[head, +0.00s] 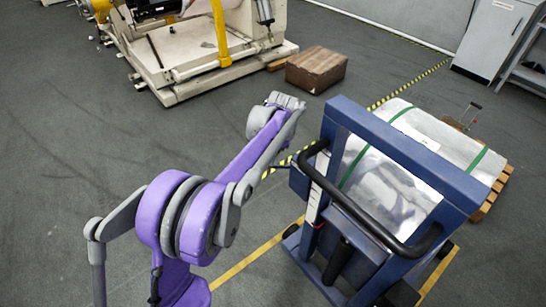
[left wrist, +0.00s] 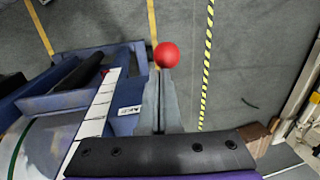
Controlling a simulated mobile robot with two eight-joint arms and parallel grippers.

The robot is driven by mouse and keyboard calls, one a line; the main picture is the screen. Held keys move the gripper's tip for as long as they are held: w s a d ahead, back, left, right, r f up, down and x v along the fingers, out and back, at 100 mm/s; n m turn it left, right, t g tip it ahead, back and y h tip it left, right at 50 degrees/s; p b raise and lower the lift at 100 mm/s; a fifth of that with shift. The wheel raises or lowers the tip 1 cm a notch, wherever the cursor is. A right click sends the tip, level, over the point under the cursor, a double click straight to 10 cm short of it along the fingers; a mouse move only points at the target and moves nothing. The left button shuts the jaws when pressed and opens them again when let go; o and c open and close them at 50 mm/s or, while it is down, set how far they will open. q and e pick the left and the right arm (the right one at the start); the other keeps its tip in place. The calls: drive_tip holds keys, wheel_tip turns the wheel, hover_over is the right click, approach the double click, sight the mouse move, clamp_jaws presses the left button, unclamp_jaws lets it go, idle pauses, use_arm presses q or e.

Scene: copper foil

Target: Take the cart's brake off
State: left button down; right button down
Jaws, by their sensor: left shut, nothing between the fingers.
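The cart has a blue frame (head: 390,145) with a black push handle (head: 365,212), at the right of the head view. Its blue frame also fills the left of the left wrist view (left wrist: 125,62). A red ball knob (left wrist: 167,54), which looks like the brake lever's end, shows beside the frame in the left wrist view. My left gripper (left wrist: 161,76) is shut and empty, its tips at or just short of the knob; I cannot tell whether they touch. In the head view my left arm reaches to the cart's left side and the knob is not visible. My right gripper is out of view.
A silver-wrapped load with green straps (head: 440,135) lies behind the cart's frame, near a wooden pallet (head: 490,198). A brown box (head: 316,69) and a machine base (head: 180,75) stand further back. Grey floor is clear at the left.

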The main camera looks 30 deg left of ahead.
use_arm(q)
drive_tip(key=s+a+f+t+h+b, duration=0.1)
drive_tip(key=s+f+t+b, duration=0.2)
drive_tip(key=f+b, duration=0.3)
drive_tip(key=s+a+f+t+h+b, duration=0.1)
drive_tip(key=f+t+b, duration=0.5)
drive_tip(key=f, duration=0.8)
drive_tip(key=shift+s+a+f+n+h+b, duration=0.2)
drive_tip(key=shift+s+n+h+b, duration=0.25)
drive_tip(key=shift+s+h, duration=0.45)
drive_tip(key=shift+s+d+f, duration=0.1)
drive_tip(key=shift+s, duration=0.1)
